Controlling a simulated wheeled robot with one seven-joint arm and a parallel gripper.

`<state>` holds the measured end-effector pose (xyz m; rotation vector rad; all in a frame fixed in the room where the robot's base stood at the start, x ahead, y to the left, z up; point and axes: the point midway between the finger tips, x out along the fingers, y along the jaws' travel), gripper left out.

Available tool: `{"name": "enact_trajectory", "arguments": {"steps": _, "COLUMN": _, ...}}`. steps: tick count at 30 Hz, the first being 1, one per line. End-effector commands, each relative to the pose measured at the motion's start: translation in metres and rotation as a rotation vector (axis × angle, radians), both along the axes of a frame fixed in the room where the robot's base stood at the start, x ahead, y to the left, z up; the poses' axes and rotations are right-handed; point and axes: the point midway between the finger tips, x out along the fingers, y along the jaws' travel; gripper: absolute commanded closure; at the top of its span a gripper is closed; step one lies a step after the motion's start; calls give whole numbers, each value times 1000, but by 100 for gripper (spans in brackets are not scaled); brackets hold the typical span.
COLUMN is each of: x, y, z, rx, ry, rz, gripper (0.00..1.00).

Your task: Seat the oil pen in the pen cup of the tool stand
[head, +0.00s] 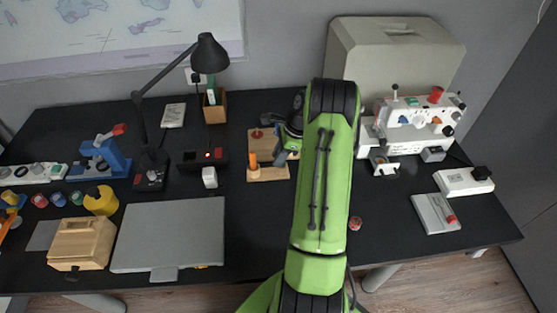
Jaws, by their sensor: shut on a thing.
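The tool stand (267,173) is a light wooden board on the dark desk, left of my arm. It bears a red round piece (257,133) at the back and an upright orange piece (252,160) at the front left. My gripper (284,157) is low over the stand's right side, partly hidden by my green arm. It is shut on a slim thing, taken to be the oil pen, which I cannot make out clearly. The pen cup cannot be told apart with certainty, and whether the pen touches the stand is unclear.
A white sewing machine (415,128) stands right of my arm. A black lamp (152,160), a wooden holder (222,108) and a small white block (209,178) are to the left. A closed grey laptop (170,235) lies at front left. The desk front right of the laptop is fairly clear.

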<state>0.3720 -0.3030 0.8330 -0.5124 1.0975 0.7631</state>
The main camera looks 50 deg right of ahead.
Motion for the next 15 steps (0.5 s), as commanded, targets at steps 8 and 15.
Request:
{"name": "enact_trajectory", "arguments": {"steps": 8, "x": 0, "y": 0, "z": -7, "rx": -2, "ry": 0, "rz": 1, "gripper": 100}}
{"name": "enact_trajectory", "arguments": {"steps": 15, "x": 0, "y": 0, "z": -9, "rx": -1, "ry": -1, "rz": 1, "gripper": 49}}
